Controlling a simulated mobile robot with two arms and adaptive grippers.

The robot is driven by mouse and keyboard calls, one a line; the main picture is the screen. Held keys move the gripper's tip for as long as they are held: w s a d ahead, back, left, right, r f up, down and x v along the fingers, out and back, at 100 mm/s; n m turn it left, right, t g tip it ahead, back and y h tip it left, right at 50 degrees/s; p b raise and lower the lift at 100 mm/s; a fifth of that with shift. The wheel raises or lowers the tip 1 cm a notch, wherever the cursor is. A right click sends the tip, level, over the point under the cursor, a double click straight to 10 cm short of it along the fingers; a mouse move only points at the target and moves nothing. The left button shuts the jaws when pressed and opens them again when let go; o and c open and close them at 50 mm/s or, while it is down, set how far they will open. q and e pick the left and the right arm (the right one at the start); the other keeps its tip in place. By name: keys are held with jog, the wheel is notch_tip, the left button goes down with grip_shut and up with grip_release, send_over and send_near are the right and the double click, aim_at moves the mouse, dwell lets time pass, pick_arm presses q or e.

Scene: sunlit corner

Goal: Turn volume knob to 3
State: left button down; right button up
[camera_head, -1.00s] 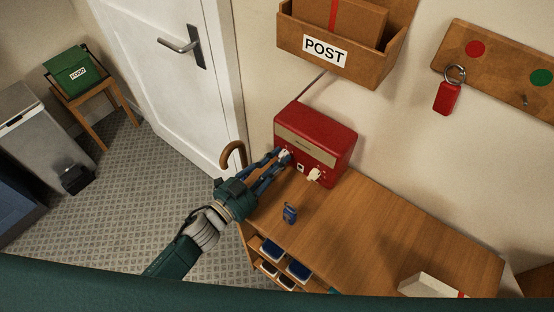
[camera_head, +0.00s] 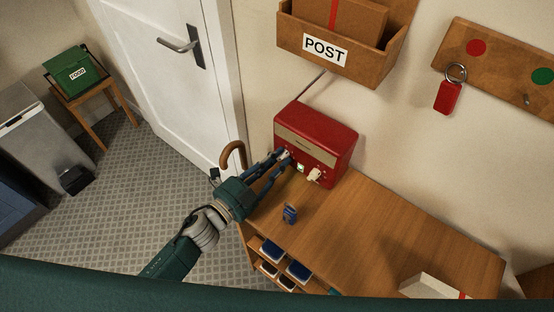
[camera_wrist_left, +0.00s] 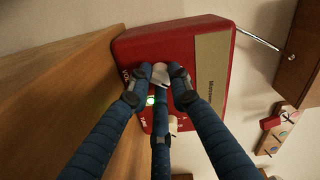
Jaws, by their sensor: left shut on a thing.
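The red radio (camera_head: 335,130) stands on the wooden cabinet against the wall. Its front has two cream knobs and a small green-lit window (camera_head: 300,168) between them. My left gripper (camera_head: 283,156) is shut on the left knob, beside the VOL lettering in the left wrist view. The volume knob (camera_wrist_left: 160,74) shows there between the blue fingers. The other cream knob (camera_head: 314,174) is free, at the right of the window. The numbers around the volume knob are too small or hidden to read. My right gripper is out of view.
A blue padlock-like object (camera_head: 290,213) stands on the cabinet top (camera_head: 370,225) in front of the radio. A POST box (camera_head: 340,45) hangs above. The cabinet top to the right is mostly clear.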

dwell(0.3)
pick_arm(q)
jog(key=c, duration=1.6)
grip_release()
jog(key=v, duration=1.1)
jog(key=shift+f, duration=0.1)
jog(key=shift+s+a, duration=0.35)
jog(key=shift+s, duration=0.05)
